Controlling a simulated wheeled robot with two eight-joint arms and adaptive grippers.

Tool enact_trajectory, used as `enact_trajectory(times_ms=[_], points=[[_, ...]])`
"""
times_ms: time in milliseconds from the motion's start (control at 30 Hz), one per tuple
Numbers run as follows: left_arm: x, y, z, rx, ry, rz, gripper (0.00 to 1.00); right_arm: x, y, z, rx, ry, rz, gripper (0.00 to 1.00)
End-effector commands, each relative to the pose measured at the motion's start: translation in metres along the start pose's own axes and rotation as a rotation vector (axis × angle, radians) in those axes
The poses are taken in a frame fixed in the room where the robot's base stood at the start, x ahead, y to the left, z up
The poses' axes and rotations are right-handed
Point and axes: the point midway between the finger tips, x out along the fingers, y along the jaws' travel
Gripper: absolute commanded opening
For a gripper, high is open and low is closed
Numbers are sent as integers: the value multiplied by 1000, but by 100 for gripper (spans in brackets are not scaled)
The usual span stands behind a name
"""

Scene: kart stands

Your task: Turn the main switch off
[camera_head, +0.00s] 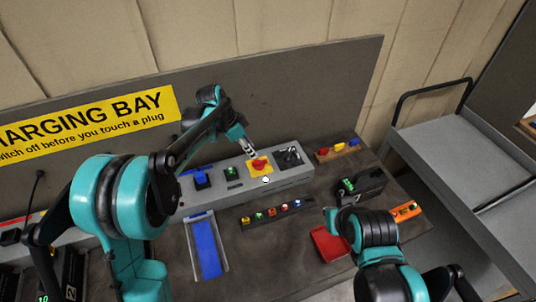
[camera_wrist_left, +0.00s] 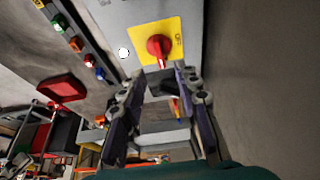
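The main switch is a red rotary knob (camera_head: 259,163) on a yellow plate, set in the top of the grey console. It also shows in the left wrist view as a red knob (camera_wrist_left: 158,46) on the yellow plate, with small lettering beside it. My left gripper (camera_head: 253,154) is just above and behind the knob in the head view. In the left wrist view its fingers (camera_wrist_left: 160,80) are spread apart with nothing between them, and the knob lies just beyond the tips. I cannot tell whether a finger touches it.
The grey console (camera_head: 290,178) also carries a blue switch (camera_head: 201,179), a green button (camera_head: 232,172) and a black lever unit (camera_head: 289,157). A blue-lined tray (camera_head: 207,247), a strip of coloured buttons (camera_head: 272,215) and a red tray (camera_head: 328,243) lie in front. A grey cart (camera_head: 450,150) stands at right.

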Motion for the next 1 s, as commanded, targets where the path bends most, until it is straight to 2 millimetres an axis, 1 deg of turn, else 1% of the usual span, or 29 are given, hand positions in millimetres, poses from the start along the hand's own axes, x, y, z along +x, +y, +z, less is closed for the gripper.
enact_trajectory(times_ms=[300, 400, 567, 800, 833, 933, 967, 1000], points=[[51, 0, 1, 1, -1, -1, 32, 11, 0, 8, 0, 0, 0, 0], [64, 0, 1, 0, -1, -1, 32, 14, 0, 10, 0, 0, 0, 0], [73, 0, 0, -1, -1, -1, 32, 15, 0, 11, 0, 0, 0, 0], [74, 0, 0, -2, -1, -1, 32, 14, 0, 10, 0, 0, 0, 0], [74, 0, 0, -2, -1, -1, 29, 14, 0, 10, 0, 0, 0, 0], [74, 0, 0, -2, -1, -1, 3, 14, 0, 10, 0, 0, 0, 0], [74, 0, 0, -2, -1, -2, 0, 14, 0, 10, 0, 0, 0, 0], [74, 0, 0, -2, -1, -2, 0, 14, 0, 10, 0, 0, 0, 0]])
